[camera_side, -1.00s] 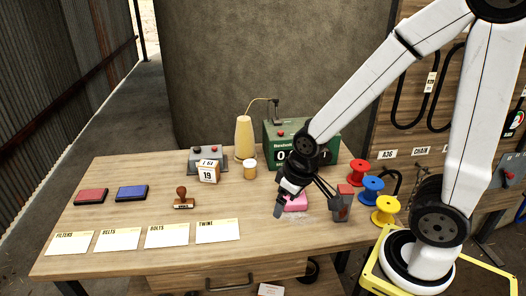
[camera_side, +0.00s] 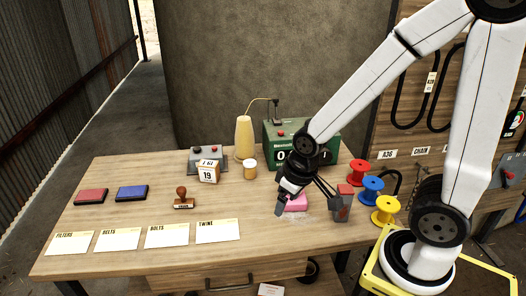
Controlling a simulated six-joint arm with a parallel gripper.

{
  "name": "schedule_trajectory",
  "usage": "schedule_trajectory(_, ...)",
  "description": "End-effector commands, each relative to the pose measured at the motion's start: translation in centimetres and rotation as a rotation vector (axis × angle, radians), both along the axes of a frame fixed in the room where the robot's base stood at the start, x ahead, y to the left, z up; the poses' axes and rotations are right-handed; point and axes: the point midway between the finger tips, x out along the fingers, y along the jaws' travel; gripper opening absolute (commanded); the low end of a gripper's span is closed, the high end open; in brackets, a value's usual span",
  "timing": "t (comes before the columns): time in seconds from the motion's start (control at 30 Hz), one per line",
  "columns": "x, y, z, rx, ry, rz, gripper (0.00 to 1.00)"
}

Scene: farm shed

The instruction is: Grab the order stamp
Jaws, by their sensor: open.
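The order stamp (camera_side: 183,198) has a brown rounded handle on a base with a pale label. It stands upright on the wooden table, left of the middle. My gripper (camera_side: 308,205) is well to the right of the stamp, low over the table. Its fingers are spread open around or above a pink block (camera_side: 297,203), which they partly hide. I cannot tell whether they touch it.
A red ink pad (camera_side: 91,196) and a blue ink pad (camera_side: 132,193) lie left of the stamp. Several cards (camera_side: 168,236) line the front edge. A date block (camera_side: 208,172), a cone of twine (camera_side: 244,138) and a green counter box (camera_side: 330,150) stand behind. Colored spools (camera_side: 372,188) are at right.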

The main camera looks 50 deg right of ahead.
Motion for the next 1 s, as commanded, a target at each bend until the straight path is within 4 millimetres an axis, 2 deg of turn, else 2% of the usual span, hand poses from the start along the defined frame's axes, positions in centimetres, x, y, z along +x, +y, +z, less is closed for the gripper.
schedule_trajectory(0.27, 0.2, 0.0, 0.0, 0.006, 0.004, -0.012, 0.84)
schedule_trajectory(0.47, 1.5, 0.0, -0.4, 0.05, 0.042, -0.104, 0.84)
schedule_trajectory(0.67, 4.3, 0.2, -1.2, 0.159, 0.121, -0.304, 0.84)
schedule_trajectory(1.0, 10.9, 1.2, -3.5, 0.431, 0.284, -0.694, 0.84)
